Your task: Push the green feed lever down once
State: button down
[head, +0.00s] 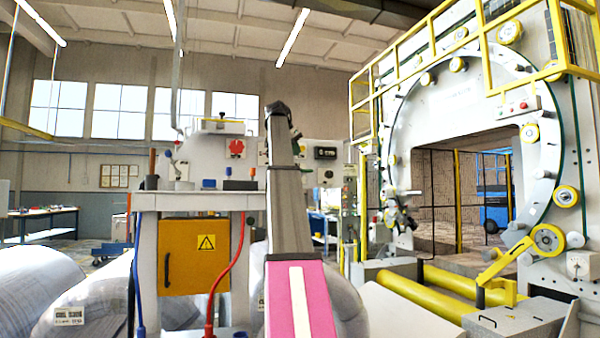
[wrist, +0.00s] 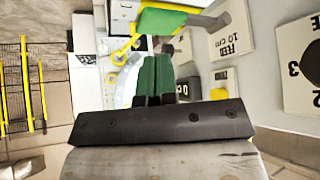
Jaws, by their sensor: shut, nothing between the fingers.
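The green feed lever (wrist: 162,21) shows near the top of the wrist view. Its green end joins a grey rod (wrist: 208,21) that runs right to a light panel marked "FEED 10 cm" (wrist: 231,42). My gripper (wrist: 157,58) is shut and empty, its green fingers together below the green end in the picture. A gap shows between fingertips and lever; I cannot tell its depth. In the head view my raised arm stands in the middle. The lever cannot be made out there, and my fingers are not clear.
A large ring machine (head: 399,120) with yellow rails and rollers (head: 440,277) stands at the right. A cabinet with a yellow door (head: 185,262) and a red cable stands left of my arm. Wrapped coils (head: 38,287) lie at the left. A numbered plate (wrist: 301,65) is at the wrist view's right.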

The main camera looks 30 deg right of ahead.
dwell(0.5)
jog(key=shift+x, duration=3.35)
jog(key=shift+d, duration=0.1)
jog(key=shift+f, duration=2.1)
jog(key=a, duration=0.2)
jog(key=s+a+r, duration=0.1)
jog(key=shift+r, duration=0.2)
send_near(302, 172)
jog(key=a, duration=0.2)
jog(key=s+a+r, duration=0.1)
jog(key=shift+a, duration=0.3)
